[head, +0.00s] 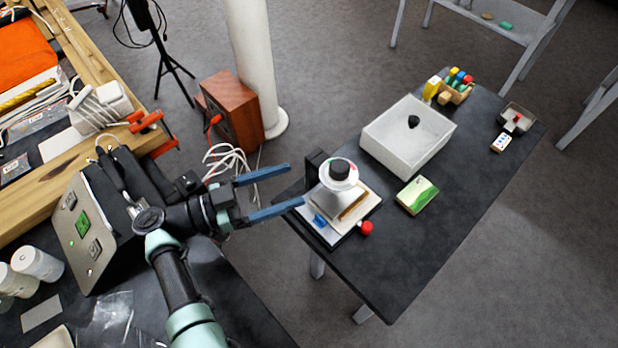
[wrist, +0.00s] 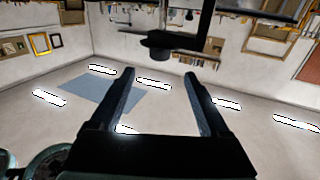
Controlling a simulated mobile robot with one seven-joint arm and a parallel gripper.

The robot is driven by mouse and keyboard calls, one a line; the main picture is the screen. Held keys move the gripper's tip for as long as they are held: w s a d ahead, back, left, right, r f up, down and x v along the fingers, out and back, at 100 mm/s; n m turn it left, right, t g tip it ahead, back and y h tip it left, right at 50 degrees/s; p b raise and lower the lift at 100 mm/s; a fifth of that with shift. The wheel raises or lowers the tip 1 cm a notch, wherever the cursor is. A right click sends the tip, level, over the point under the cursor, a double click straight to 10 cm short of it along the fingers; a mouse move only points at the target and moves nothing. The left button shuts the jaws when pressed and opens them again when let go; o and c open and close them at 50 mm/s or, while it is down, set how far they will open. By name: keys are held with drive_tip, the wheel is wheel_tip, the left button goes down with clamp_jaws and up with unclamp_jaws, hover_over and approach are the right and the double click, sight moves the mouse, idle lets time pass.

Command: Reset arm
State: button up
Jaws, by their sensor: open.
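My gripper (head: 284,188) is open and empty in the head view. Its two blue fingers point right, in the air near the left end of the dark table (head: 440,225). In the wrist view my gripper (wrist: 160,85) shows two dark fingers spread apart with nothing between them. The wrist view is upside down or tilted and looks toward the ceiling lights and walls. My arm comes up from the bottom of the head view, bent at the wrist.
A wooden workbench (head: 60,180) stands left. A white column (head: 252,60) and a brown wooden box (head: 232,105) stand behind.

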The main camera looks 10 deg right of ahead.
drive_tip(key=shift+v, duration=0.8)
